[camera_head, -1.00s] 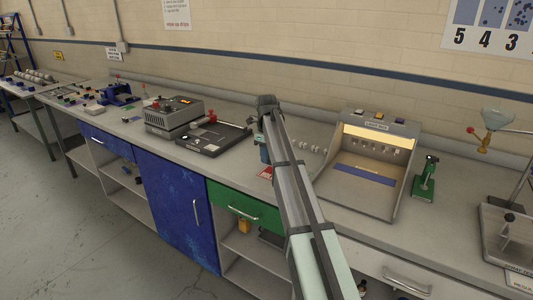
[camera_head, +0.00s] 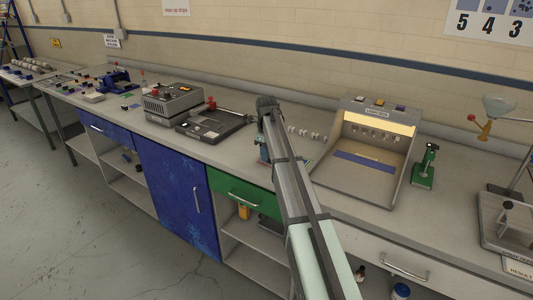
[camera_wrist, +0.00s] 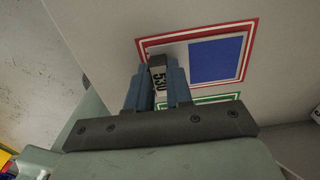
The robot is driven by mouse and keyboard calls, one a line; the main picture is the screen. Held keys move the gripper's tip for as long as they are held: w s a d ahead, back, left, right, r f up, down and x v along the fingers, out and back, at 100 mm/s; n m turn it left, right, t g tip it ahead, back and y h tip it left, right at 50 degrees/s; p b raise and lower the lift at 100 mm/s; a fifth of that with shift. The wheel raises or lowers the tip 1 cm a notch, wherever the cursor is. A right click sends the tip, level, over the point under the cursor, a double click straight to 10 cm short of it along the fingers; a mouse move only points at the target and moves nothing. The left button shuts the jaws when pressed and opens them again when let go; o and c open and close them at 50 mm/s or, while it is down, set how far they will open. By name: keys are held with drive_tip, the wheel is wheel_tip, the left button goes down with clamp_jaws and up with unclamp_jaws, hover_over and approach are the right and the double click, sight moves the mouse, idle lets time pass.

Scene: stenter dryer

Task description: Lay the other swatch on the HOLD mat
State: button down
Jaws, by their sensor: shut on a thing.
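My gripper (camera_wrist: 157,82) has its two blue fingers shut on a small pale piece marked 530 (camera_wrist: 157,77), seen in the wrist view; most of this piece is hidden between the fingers. The fingers are over the left part of a red-bordered mat (camera_wrist: 142,47). A flat blue swatch (camera_wrist: 215,60) lies on the right part of that mat. A green-bordered mat (camera_wrist: 232,97) shows just below it, mostly hidden by my gripper. No word HOLD can be read on either mat. In the head view my arm hides most of this spot.
A light box (camera_head: 345,150) with a blue strip (camera_head: 365,167) inside stands right of my arm. A green stand (camera_head: 425,168) is beyond it. A grey instrument (camera_head: 172,103) and a black flat device (camera_head: 212,125) stand to the left. Several small pale pieces lie behind my arm.

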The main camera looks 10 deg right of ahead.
drive_tip(key=c, duration=0.9)
unclamp_jaws()
drive_tip(key=shift+c, duration=0.2)
drive_tip(key=shift+r, duration=0.15)
